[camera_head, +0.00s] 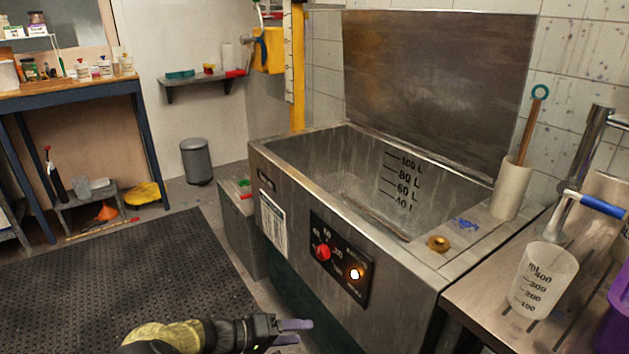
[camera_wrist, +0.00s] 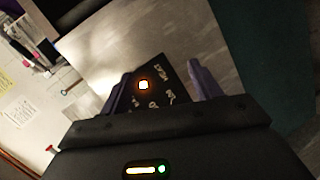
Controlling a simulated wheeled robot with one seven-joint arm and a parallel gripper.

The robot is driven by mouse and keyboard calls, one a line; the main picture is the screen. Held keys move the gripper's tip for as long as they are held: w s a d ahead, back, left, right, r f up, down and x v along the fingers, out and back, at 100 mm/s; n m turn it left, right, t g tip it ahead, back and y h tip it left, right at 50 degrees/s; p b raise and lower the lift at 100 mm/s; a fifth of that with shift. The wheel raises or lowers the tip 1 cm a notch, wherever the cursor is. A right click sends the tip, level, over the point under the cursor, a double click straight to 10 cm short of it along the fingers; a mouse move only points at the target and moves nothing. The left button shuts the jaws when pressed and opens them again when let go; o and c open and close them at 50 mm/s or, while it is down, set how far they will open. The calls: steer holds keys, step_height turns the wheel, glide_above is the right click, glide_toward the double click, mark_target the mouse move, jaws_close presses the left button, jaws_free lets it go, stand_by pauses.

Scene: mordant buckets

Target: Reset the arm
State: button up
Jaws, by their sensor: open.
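In the head view the panel (camera_head: 328,283) carries a red knob (camera_head: 322,252) and the lit button (camera_head: 355,273).
A steel counter with a measuring cup (camera_head: 543,280) stands at the right. A purple bucket (camera_head: 615,320) is at the right edge. A black mat (camera_head: 130,285) covers the floor at left. A workbench (camera_head: 70,95) and a grey bin (camera_head: 196,161) stand behind it.

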steer(key=s+d+f+g+y, duration=0.1)
steer(key=d+g+y, duration=0.25)
steer(key=d, duration=0.45)
steer(key=s+d+r+t+y, duration=0.1)
steer(key=s+d+r+y, duration=0.7)
steer(key=s+d+y, duration=0.3)
step_height(320, 180, up, 26)
steer(key=w+d+h+p, duration=0.1)
steer(key=p, duration=2.4)
steer(key=shift+f+m+p, duration=0.2)
steer(key=shift+m+p, duration=0.1)
steer(key=shift+p, duration=0.1)
steer(key=shift+d+t, duration=0.1)
steer(key=shift+t, duration=0.15)
